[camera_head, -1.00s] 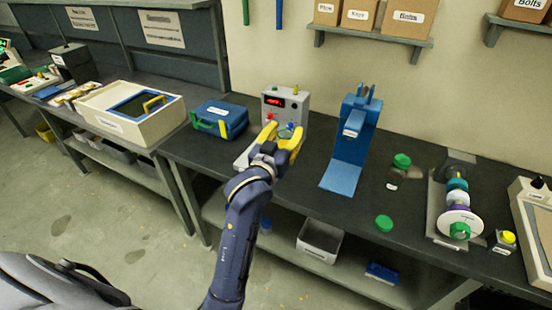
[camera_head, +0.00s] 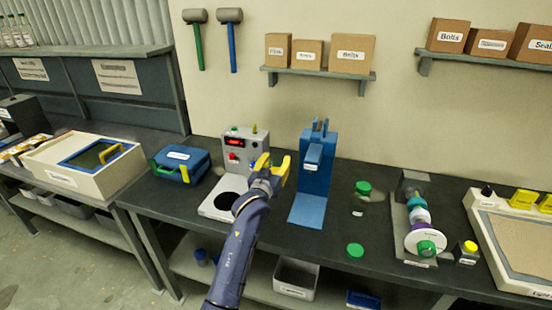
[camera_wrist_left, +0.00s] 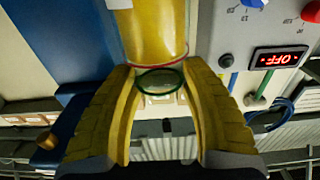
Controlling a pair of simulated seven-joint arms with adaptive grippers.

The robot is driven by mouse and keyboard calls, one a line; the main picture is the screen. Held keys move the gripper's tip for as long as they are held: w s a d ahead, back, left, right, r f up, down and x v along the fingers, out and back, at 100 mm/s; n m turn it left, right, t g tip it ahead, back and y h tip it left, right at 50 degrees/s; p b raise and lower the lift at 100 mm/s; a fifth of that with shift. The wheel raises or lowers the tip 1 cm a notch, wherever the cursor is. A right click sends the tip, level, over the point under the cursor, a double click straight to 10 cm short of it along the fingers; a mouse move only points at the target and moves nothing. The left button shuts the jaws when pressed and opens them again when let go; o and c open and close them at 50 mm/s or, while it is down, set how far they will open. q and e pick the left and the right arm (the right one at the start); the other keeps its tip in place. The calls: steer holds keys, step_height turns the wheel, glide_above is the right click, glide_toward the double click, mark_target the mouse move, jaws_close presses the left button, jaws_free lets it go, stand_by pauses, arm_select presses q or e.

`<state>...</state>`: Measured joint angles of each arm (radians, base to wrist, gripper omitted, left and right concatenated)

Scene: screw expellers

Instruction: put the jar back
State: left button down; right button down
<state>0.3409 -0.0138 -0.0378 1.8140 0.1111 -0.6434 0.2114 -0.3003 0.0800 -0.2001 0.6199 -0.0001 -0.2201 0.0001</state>
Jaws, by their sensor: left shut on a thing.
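My left gripper (camera_head: 272,165) is shut on a jar, between the grey control box and the blue stand. In the left wrist view the gripper (camera_wrist_left: 160,68) has its yellow fingers on either side of the jar (camera_wrist_left: 155,32), which looks yellow with a red line and a green ring at its near end. A patch of white shows at its top edge. In the head view the fingers hide most of it. A clear jar with a green lid (camera_head: 363,187) stands on the bench right of the blue stand (camera_head: 315,170). My right gripper is not in view.
The grey control box (camera_head: 243,146) has a lit red display and a pale base with a black disc (camera_head: 230,200). A blue case (camera_head: 181,165) is left of it. A green lid-like piece (camera_head: 355,250) lies near the front edge. A ringed shaft device (camera_head: 420,220) is farther right.

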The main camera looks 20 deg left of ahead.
arm_select(q)
steer(key=shift+f, duration=2.75)
steer(key=shift+f, duration=0.4)
steer(key=shift+f, duration=0.3)
